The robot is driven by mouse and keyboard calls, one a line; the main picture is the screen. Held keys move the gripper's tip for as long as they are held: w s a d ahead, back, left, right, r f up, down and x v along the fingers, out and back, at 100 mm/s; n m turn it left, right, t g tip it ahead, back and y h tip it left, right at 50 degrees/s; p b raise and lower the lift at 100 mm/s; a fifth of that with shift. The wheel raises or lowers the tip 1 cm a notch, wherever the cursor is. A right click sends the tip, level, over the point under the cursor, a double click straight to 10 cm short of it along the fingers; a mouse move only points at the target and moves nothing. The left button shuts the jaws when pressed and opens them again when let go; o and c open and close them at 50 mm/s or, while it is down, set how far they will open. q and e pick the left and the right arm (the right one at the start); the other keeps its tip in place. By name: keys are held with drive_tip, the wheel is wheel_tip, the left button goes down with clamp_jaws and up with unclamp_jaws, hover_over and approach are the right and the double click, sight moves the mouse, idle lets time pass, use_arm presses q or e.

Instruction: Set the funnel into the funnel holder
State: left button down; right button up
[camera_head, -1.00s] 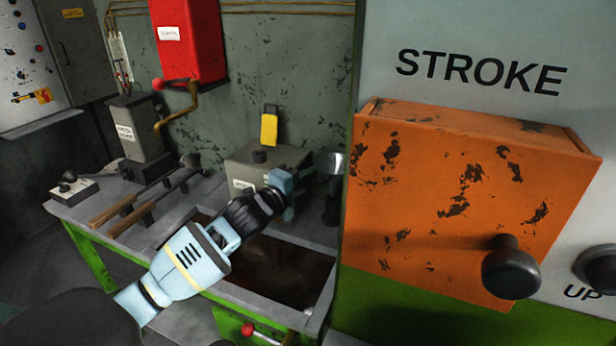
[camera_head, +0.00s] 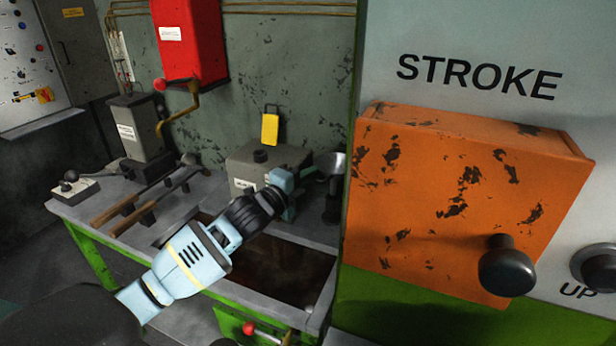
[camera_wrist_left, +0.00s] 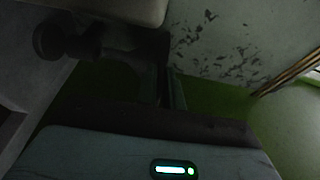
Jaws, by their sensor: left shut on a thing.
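A grey metal funnel (camera_head: 329,164) shows at the right rear of the bench, next to the press edge. A dark upright stand (camera_head: 332,206), which looks like the funnel holder, is directly under it. I cannot tell whether the funnel touches the stand or is apart from it. My left gripper (camera_head: 294,186) is shut at the funnel's left side, holding it by what looks like a thin handle. The fingers and shadow hide the grip. In the left wrist view the fingers (camera_wrist_left: 165,85) are dark and the funnel is not clear. My right gripper is not in view.
The orange box (camera_head: 460,205) and press panel stand close on the right. A grey box (camera_head: 240,165) with a yellow tag is behind my gripper. A sunken dark tank (camera_head: 285,268) lies below my arm. Tongs (camera_head: 140,205) rest on the bench at left.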

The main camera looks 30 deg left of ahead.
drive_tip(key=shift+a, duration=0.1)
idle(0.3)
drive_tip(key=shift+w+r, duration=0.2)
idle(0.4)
